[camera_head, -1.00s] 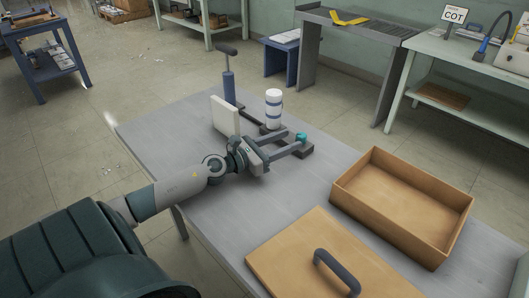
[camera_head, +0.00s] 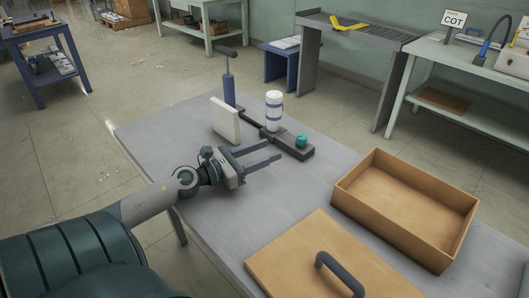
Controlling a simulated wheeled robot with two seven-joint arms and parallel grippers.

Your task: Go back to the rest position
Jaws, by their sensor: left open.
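My left gripper (camera_head: 262,159) is open, with nothing between its fingers. It is over the grey table (camera_head: 300,207), with its fingers pointing right. The dark stand (camera_head: 296,149) lies just beyond the fingertips. A white cylinder with blue bands (camera_head: 273,110) stands upright at it, and a small teal piece (camera_head: 302,141) sits at its right end. My right gripper is not in view.
A white panel (camera_head: 225,121) and a blue hand pump (camera_head: 229,90) stand behind the gripper. An open, empty wooden box (camera_head: 455,232) is at right. A wooden lid with a dark handle (camera_head: 290,253) lies in front. The table's left part is clear.

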